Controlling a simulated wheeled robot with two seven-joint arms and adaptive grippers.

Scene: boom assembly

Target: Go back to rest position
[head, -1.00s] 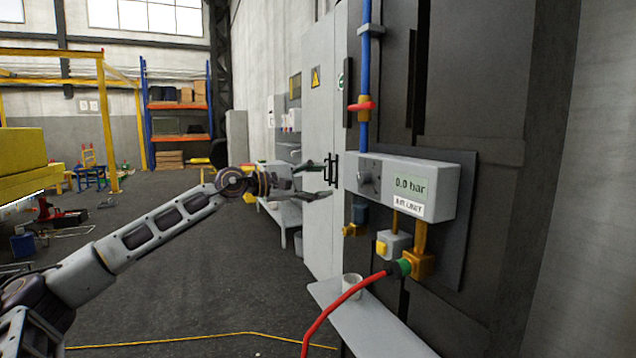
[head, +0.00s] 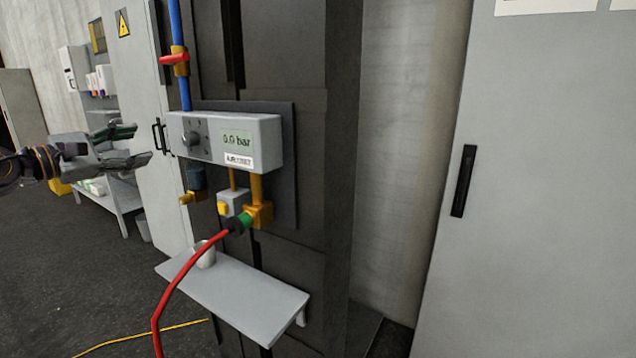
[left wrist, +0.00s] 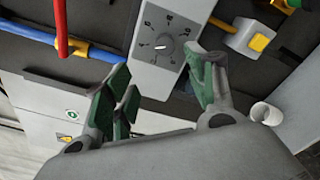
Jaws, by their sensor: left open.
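My left gripper (head: 140,146) reaches in from the left in the head view. It is open and empty, just left of the air unit (head: 225,140). The air unit is a grey box with a dark round knob (head: 192,138) and a display reading 0.0 bar. In the left wrist view my left gripper (left wrist: 165,90) shows its green-padded fingers spread apart. The knob (left wrist: 164,46) lies beyond the gap between them, and I see no finger touching it. My right gripper is not in view.
A red hose (head: 180,285) hangs from a green connector below the unit. A small shelf (head: 250,300) juts out there with a white cup (head: 204,254) on it. A blue pipe with a red valve handle (head: 174,58) runs above. A grey cabinet (head: 540,180) stands at right.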

